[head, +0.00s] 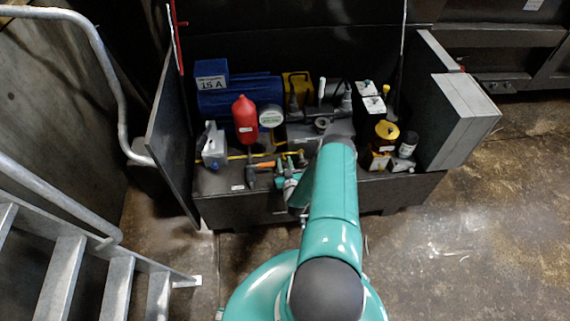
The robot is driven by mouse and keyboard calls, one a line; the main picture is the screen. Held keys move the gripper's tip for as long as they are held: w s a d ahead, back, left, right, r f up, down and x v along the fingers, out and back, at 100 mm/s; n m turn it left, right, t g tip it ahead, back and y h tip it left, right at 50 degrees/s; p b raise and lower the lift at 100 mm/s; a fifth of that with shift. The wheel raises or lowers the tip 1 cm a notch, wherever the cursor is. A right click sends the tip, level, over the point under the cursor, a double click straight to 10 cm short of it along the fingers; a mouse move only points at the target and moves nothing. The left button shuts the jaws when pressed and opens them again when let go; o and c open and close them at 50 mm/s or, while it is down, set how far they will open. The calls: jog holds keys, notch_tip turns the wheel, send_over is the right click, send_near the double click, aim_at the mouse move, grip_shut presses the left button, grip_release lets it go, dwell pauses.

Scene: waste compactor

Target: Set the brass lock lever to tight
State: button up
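A dark bench (225,207) carries several devices, and my teal arm reaches over its front edge. I cannot pick out the brass lock lever with certainty. A thin yellow, brass-like bar (238,157) runs across the front left of the bench top, small in view. My gripper (281,181) is at the bench's front edge, just below the right end of that bar and close to an orange-handled tool (265,164). The gripper is small and partly hidden by my arm, so its opening and any contact are unclear.
A yellow-topped canister (385,137) stands to the right. Upright panels (172,145) (458,125) flank the bench. Metal stairs (75,265) are at left; the floor at right is clear.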

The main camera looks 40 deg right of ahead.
grip_shut()
jog(key=shift+r, duration=0.1)
jog(key=s+d+r+m, duration=0.1)
jog(key=d+r+m, duration=0.1)
jog(key=m, duration=0.3)
jog(key=s+d+r+m+h, duration=0.1)
jog(key=r+m, duration=0.1)
jog(key=m, duration=0.4)
jog(key=s+d+r+m, duration=0.2)
jog(key=m, duration=0.3)
jog(key=shift+d+r+h, duration=0.3)
jog(key=shift+d, duration=0.05)
jog(key=m, duration=0.1)
jog(key=s+d+m, duration=0.1)
jog(key=m, duration=0.1)
jog(key=shift+d, duration=0.2)
jog(key=shift+s+d+f+m, duration=0.15)
jog(key=shift+s+d+m, duration=0.2)
jog(key=shift+m, duration=0.5)
jog(key=shift+s+d+f+m, duration=0.15)
jog(key=shift+d+m, duration=0.25)
jog(key=shift+m, duration=0.45)
